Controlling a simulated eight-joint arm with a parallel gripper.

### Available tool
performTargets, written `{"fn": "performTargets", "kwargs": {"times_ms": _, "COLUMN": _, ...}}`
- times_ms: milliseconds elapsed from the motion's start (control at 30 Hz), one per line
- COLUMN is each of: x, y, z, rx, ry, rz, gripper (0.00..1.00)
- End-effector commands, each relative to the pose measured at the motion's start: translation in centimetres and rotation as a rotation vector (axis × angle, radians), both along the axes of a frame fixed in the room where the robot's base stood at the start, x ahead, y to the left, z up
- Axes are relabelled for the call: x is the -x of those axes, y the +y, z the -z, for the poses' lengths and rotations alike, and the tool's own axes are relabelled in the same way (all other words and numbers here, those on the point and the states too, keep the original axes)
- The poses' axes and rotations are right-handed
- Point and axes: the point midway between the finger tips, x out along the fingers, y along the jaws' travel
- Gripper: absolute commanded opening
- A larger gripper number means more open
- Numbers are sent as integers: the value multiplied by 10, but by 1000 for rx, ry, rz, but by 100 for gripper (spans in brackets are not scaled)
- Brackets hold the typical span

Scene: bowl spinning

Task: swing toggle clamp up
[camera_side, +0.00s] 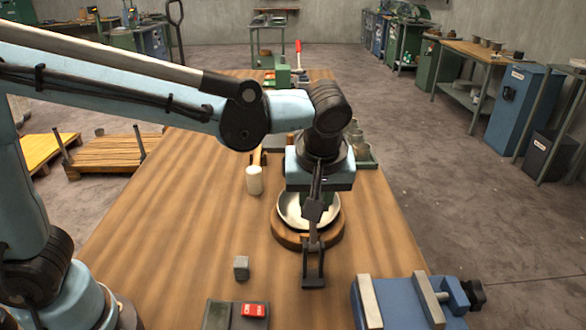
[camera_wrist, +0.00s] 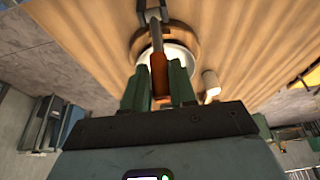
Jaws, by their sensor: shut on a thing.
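The toggle clamp (camera_side: 313,270) is dark metal and stands at the front edge of the wooden ring. Its long dark lever rises in front of my gripper (camera_side: 320,205). In the wrist view, the clamp's orange handle (camera_wrist: 158,72) lies between the green fingers of my gripper (camera_wrist: 158,90), which is shut on it. The grey lever runs from the handle to the clamp's dark base at the top edge. A pale metal bowl (camera_side: 293,214) sits inside the wooden ring (camera_side: 286,240), below my gripper. The gripper and clamp partly hide the bowl. The handle is hidden in the side view.
A white-headed mallet (camera_side: 254,181) lies left of the bowl. A blue vise (camera_side: 405,300) stands front right. The bench between is clear.

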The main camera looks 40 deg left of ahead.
Motion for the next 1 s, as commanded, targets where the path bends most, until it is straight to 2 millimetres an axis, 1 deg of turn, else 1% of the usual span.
{"fn": "performTargets", "kwargs": {"times_ms": 333, "x": 2, "y": -2, "z": 0, "rx": -5, "ry": -6, "rz": 1, "gripper": 11}}
{"fn": "performTargets", "kwargs": {"times_ms": 600, "x": 10, "y": -10, "z": -1, "rx": -54, "ry": -56, "rz": 3, "gripper": 12}}
{"fn": "performTargets", "kwargs": {"times_ms": 1000, "x": 12, "y": -12, "z": -1, "rx": -68, "ry": -68, "rz": 2, "gripper": 11}}
